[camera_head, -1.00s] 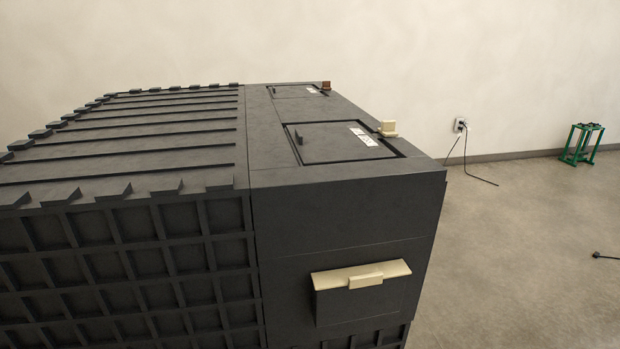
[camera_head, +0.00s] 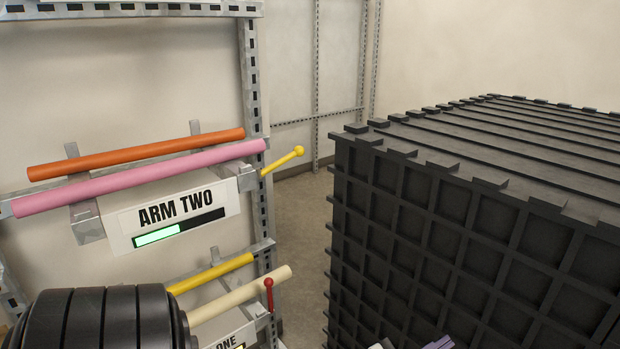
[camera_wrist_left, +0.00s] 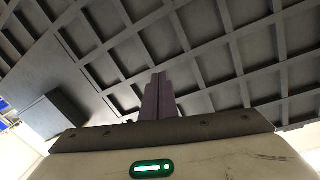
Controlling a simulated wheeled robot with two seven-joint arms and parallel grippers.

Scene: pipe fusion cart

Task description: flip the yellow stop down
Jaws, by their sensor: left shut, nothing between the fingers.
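The yellow stop (camera_head: 283,160) is a short rod with a ball end at the right end of the rack arm labelled ARM TWO (camera_head: 170,212). It slants up and to the right, past the ends of the pipes. My left gripper (camera_head: 440,343) shows only as purple fingertips at the bottom edge of the head view, in front of the dark crate, well right of and below the stop. In the left wrist view its fingers (camera_wrist_left: 158,97) are together and empty, against the crate's ribbed surface. My right gripper is not in view.
An orange pipe (camera_head: 135,155) and a pink pipe (camera_head: 140,178) lie on ARM TWO. Below are a yellow pipe (camera_head: 212,273), a cream pipe (camera_head: 240,295) and a red stop (camera_head: 268,290). The large dark crate (camera_head: 450,225) fills the right; a floor gap separates it from the rack.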

